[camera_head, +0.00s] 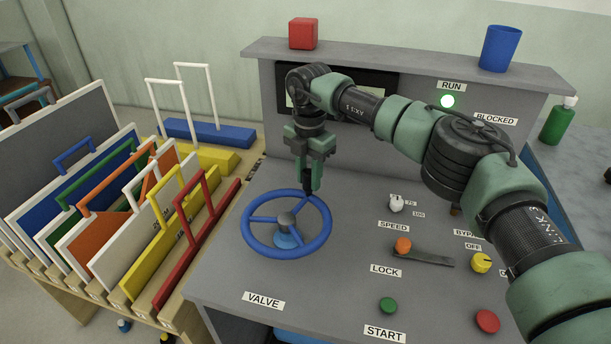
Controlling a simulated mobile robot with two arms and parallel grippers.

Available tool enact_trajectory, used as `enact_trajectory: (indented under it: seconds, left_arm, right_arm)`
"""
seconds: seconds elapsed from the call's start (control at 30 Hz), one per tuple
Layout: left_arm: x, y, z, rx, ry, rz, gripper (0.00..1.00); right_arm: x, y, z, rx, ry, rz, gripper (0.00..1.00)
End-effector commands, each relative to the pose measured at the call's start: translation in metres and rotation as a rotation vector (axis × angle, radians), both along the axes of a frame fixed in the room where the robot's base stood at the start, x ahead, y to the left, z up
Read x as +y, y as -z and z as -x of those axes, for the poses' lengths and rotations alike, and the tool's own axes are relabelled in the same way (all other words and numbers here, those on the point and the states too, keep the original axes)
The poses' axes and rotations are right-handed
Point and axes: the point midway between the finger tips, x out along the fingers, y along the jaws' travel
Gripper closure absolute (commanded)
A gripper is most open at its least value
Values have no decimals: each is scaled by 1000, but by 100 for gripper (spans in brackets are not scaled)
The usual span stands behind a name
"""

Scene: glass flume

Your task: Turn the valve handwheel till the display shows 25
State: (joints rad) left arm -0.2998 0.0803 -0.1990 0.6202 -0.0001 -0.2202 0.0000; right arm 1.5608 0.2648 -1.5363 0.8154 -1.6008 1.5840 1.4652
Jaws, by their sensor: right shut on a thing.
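The blue valve handwheel (286,221) sits on the sloping grey console top, above the VALVE label. My right gripper (308,187) reaches down from above and is shut on the far right part of the wheel's rim. The dark display (387,82) is set in the console's upright back panel. My right arm covers most of it, and no number can be read. My left gripper is out of view.
Right of the wheel are a speed knob (396,203), an orange lock knob (403,245), a yellow bypass knob (481,263), a green start button (388,305) and a red button (487,321). A rack with coloured panels (117,235) stands left.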

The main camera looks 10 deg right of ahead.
Motion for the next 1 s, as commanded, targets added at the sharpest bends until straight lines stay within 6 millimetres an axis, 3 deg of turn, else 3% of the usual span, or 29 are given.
enact_trajectory:
  seconds: [0.57,0.6,0.67,1.0]
  left_arm:
    - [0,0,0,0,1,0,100]
    - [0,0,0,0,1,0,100]
    - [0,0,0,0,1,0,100]
    - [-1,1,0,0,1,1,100]
  right_arm:
    - [-1,1,3,6,-5,2,100]
    - [-1,1,3,7,-6,1,63]
    - [-1,1,3,7,-5,1,50]
    - [-1,-1,2,3,-4,1,50]
